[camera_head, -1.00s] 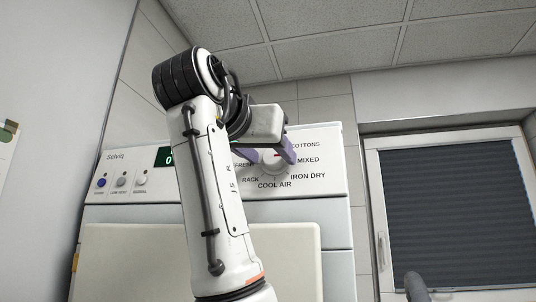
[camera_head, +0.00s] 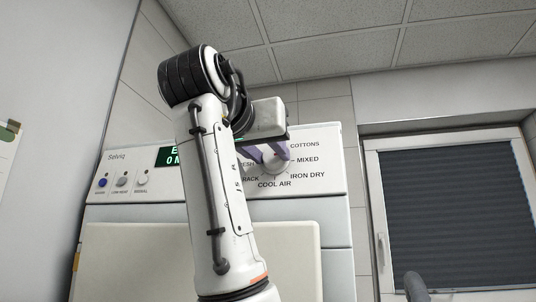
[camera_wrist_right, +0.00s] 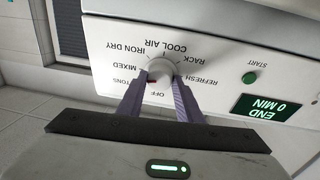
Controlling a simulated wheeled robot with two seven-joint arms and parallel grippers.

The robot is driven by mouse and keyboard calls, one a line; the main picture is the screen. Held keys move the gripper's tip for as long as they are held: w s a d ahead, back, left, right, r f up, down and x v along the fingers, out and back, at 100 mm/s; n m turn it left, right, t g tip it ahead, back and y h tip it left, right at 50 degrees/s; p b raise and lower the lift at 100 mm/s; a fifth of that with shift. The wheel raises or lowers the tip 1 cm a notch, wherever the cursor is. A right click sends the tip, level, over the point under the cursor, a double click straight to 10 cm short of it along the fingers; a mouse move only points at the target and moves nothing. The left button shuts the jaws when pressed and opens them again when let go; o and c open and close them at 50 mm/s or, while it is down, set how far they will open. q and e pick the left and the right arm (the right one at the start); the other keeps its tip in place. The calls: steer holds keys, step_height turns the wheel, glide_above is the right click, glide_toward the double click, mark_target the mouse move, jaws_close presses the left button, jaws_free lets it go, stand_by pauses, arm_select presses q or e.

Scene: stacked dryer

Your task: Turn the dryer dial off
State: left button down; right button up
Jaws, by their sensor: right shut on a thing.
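The dryer dial (camera_head: 275,167) is a round white knob on the upper right of the white control panel. It also shows in the right wrist view (camera_wrist_right: 160,68), upside down, with labels around it. A small red mark on it lies near OFF and COTTONS, partly hidden by a finger. My right gripper (camera_head: 270,155) is shut on the dial, its purple fingers on opposite sides, as the right wrist view (camera_wrist_right: 162,80) shows. The green display (camera_wrist_right: 266,108) reads END, 0 MIN. My left gripper is not in view.
Several small buttons (camera_head: 122,181) sit on the panel's left. A green START button (camera_wrist_right: 249,77) is between dial and display. A window with a dark blind (camera_head: 447,215) is at the right. My right arm covers the panel's middle.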

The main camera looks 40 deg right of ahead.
steer(key=n+t+b, duration=0.1)
steer(key=n, duration=0.3)
steer(key=shift+d+y, duration=0.1)
steer(key=shift+y, duration=0.2)
steer(key=n+t+y+b, duration=0.1)
steer(key=n, duration=0.4)
steer(key=shift+s+n+b, duration=0.15)
steer(key=shift+n+b, duration=0.15)
steer(key=shift+b, duration=0.05)
steer(key=n+y, duration=0.1)
steer(key=n, duration=0.3)
steer(key=shift+d+r+t+b, duration=0.1)
steer(key=shift+t+b, duration=0.2)
steer(key=shift+b, duration=0.05)
steer(key=n+y, duration=0.1)
steer(key=n, duration=0.4)
steer(key=shift+s, duration=0.1)
steer(key=shift+n, duration=0.3)
steer(key=o, duration=1)
steer(key=shift+d, duration=0.1)
steer(key=shift+o, duration=0.2)
